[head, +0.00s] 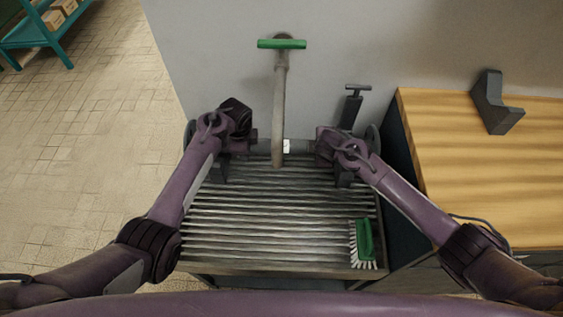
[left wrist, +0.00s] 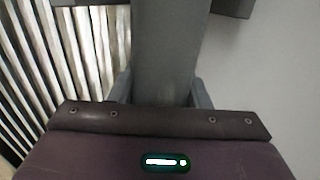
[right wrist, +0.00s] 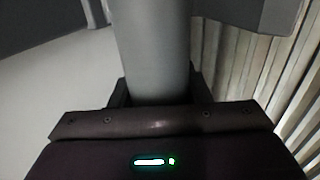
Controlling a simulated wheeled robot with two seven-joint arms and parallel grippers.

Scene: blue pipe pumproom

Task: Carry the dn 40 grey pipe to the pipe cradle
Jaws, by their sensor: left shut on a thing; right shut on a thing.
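The grey pipe (head: 302,146) lies level across the back of a slatted rack, with a white label near its middle and a round flange at each end. My left gripper (head: 238,147) is shut on its left part, and the pipe fills the jaws in the left wrist view (left wrist: 165,50). My right gripper (head: 335,150) is shut on its right part, as the right wrist view (right wrist: 155,50) also shows. Whether the pipe touches the rack is hidden. A dark grey notched block (head: 492,105), which looks like the pipe cradle, stands on the wooden worktop.
A pale upright bar with a green crosspiece (head: 282,44) crosses in front of the pipe's middle. A black hand pump (head: 352,105) stands behind my right gripper. A green brush (head: 364,241) lies on the slatted rack (head: 270,238). The wooden worktop (head: 470,175) has free room.

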